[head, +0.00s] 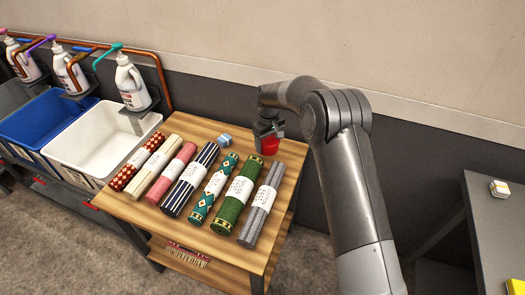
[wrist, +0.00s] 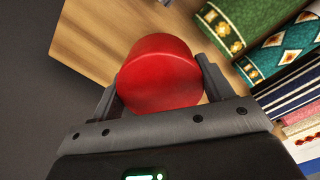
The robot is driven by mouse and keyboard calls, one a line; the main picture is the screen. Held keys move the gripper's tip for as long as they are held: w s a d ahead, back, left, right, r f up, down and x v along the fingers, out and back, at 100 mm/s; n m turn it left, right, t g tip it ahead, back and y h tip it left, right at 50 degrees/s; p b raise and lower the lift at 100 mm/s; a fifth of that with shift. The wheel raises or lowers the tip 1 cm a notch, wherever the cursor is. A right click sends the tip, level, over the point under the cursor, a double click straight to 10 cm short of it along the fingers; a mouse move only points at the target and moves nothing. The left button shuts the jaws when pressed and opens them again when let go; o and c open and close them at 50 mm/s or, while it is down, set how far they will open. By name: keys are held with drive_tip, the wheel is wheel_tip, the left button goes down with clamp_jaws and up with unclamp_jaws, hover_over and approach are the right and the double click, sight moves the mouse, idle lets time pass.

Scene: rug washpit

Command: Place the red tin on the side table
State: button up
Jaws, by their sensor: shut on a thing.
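The red tin (head: 270,145) is round with a flat top. It also shows large in the wrist view (wrist: 159,74). My gripper (head: 266,135) is shut on the tin, with one finger on each side of it. It holds the tin over the back right part of a wooden table (head: 183,127), behind the rolled rugs. I cannot tell whether the tin touches the wood. A grey table (head: 495,235) stands at the right edge of the head view. Neither table is labelled, so I cannot tell which is the side table.
Several rolled rugs (head: 233,203) with paper bands lie on the wooden table. A small blue-white object (head: 225,139) lies behind them. A small white item (head: 499,188) and a yellow item (head: 515,286) are on the grey table. White (head: 100,135) and blue bins stand left, with pump bottles behind.

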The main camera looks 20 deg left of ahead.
sight(265, 157)
drive_tip(key=shift+a+f, duration=0.45)
drive_tip(key=shift+a, duration=0.25)
drive_tip(key=shift+f, duration=1.95)
drive_tip(key=shift+f, duration=0.15)
drive_tip(key=o, duration=0.7)
drive_tip(key=shift+o, duration=0.2)
